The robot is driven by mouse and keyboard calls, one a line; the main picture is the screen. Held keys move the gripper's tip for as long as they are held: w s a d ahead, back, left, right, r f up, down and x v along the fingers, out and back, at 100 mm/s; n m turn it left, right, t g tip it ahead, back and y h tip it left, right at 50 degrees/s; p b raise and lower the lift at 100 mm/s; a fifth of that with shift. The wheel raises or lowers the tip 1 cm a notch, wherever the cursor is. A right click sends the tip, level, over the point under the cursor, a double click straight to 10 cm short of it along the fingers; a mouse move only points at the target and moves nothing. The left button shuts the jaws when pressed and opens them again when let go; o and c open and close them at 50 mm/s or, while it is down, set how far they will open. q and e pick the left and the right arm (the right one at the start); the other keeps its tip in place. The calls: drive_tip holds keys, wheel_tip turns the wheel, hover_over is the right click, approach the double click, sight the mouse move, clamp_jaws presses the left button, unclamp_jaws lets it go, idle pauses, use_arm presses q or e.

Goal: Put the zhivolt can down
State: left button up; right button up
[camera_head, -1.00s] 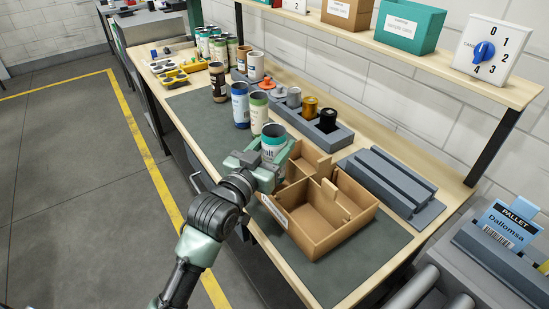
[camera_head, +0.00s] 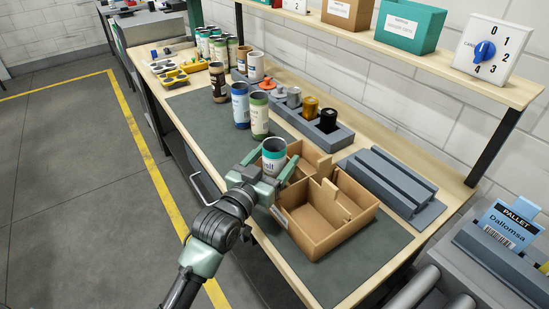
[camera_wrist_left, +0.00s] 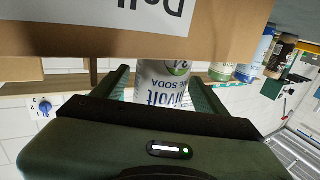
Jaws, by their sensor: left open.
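The zhivolt can (camera_head: 273,160), white with a teal band near the top, stands about upright in the left part of the cardboard box (camera_head: 318,238). Its lower part is hidden by my gripper and the box wall. My left gripper (camera_head: 270,166) is open, with one finger on each side of the can. In the left wrist view the picture is upside down; the can (camera_wrist_left: 162,88) shows between the spread fingers, partly behind the labelled box wall (camera_wrist_left: 225,35). My right gripper is not in view.
A blue-labelled can (camera_head: 241,106) and a green-labelled can (camera_head: 259,116) stand on the dark mat (camera_head: 200,112) behind the box. A grey holder (camera_head: 335,140) with several stamp-like pieces and a grey ridged block (camera_head: 392,185) are at the right.

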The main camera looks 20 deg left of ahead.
use_arm(q)
drive_tip(key=shift+r, duration=0.15)
drive_tip(key=s+a+b, duration=0.1)
drive_tip(key=s+a, duration=0.1)
drive_tip(key=s, duration=0.9)
drive_tip(key=shift+s+a+b, duration=0.15)
drive_tip(key=shift+s+b, duration=0.15)
drive_tip(key=shift+s, duration=0.1)
idle(0.9)
